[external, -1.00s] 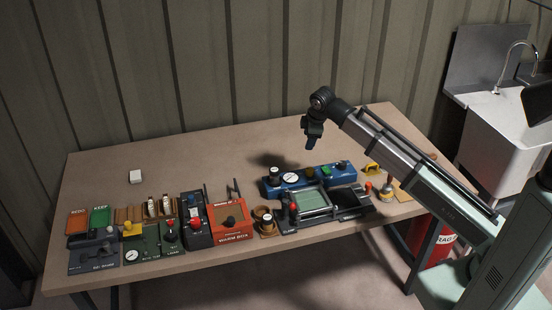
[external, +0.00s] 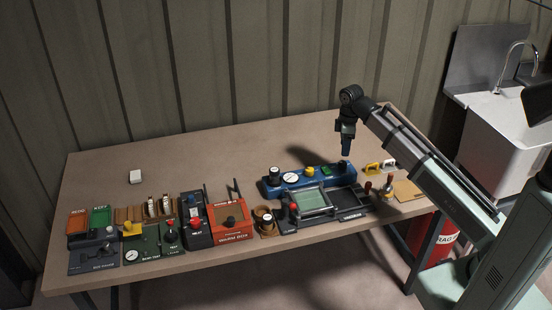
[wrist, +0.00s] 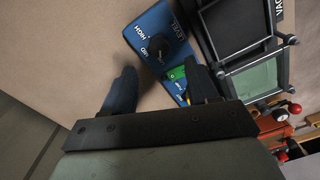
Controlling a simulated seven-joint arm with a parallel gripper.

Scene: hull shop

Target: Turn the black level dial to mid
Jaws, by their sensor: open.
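The black level dial (wrist: 158,46) sits at one end of the blue panel (wrist: 133,35), with HIGH and MID printed beside it and LEVEL at the panel's edge. I cannot clearly tell which mark its pointer faces. My gripper (wrist: 160,68) is open, its two dark fingers apart, with the dial just beyond the fingertips in the wrist view. In the external view my gripper (external: 346,154) points down over the right end of the blue panel (external: 300,184), and largely hides the dial there. Contact with the dial cannot be told.
The blue panel also carries a white gauge (external: 290,178), a yellow knob (external: 309,171) and a green part (external: 326,170). A black framed unit with a green screen (external: 313,200) stands just in front. Yellow and white handled pieces (external: 374,168) stand to the right.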

